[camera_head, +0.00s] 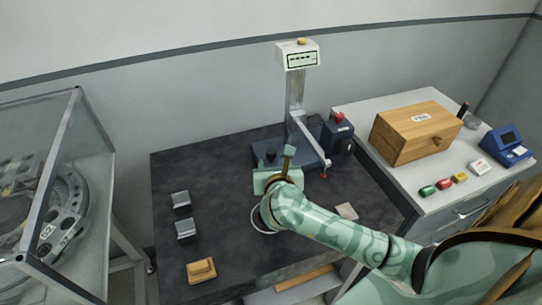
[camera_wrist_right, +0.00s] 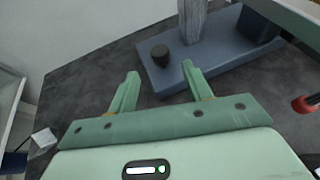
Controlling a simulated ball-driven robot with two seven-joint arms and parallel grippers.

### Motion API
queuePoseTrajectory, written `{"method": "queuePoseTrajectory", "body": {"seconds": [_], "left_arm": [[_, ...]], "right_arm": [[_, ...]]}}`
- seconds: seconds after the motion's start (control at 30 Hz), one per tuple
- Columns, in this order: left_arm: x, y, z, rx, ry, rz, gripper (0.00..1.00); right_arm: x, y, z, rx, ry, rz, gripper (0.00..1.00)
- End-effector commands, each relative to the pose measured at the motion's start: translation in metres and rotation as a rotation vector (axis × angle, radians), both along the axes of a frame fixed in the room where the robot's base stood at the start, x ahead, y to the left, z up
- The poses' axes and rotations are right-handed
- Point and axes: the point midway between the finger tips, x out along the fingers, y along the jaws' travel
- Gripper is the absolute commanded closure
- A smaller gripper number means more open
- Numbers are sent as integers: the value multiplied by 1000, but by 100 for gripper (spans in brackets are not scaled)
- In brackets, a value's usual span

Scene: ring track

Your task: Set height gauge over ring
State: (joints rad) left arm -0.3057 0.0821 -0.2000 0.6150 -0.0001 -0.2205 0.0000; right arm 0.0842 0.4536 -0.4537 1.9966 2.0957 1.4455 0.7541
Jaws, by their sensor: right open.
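The height gauge (camera_head: 297,92) stands upright at the back of the dark slab, with a display head on top, a blue base and a side arm with a red tip. A black knob (camera_wrist_right: 160,58) sits on its base (camera_wrist_right: 172,80) in the right wrist view. My right gripper (camera_head: 279,160) is open and empty in front of the base; its fingers (camera_wrist_right: 159,72) point toward the knob, which appears beyond the gap between them. A thin pale ring (camera_head: 253,222) lies on the slab, partly hidden by my right arm. My left gripper is not in view.
Grey blocks (camera_head: 186,229) and a tan block (camera_head: 201,270) lie at the slab's left. A blue box with a red button (camera_head: 338,135) stands right of the gauge. A side cabinet holds a wooden box (camera_head: 412,135). A glass case (camera_head: 60,190) stands left.

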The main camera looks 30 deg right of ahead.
Motion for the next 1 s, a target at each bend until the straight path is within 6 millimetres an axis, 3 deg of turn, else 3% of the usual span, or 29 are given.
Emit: {"method": "queuePoseTrajectory", "body": {"seconds": [0.1,0.3,0.73,0.77,0.9,0.93,1.0], "left_arm": [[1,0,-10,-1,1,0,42],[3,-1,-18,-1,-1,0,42],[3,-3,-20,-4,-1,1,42],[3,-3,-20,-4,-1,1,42],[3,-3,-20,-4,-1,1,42],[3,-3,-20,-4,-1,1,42],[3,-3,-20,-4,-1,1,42]], "right_arm": [[24,-14,-14,-4,0,-1,50],[52,-28,-26,-3,0,1,50],[62,-33,-29,-1,-1,1,50],[62,-33,-29,-1,-1,1,56],[62,-33,-29,-2,0,2,95],[62,-33,-29,-2,0,2,100],[62,-33,-29,-2,0,2,100]]}}
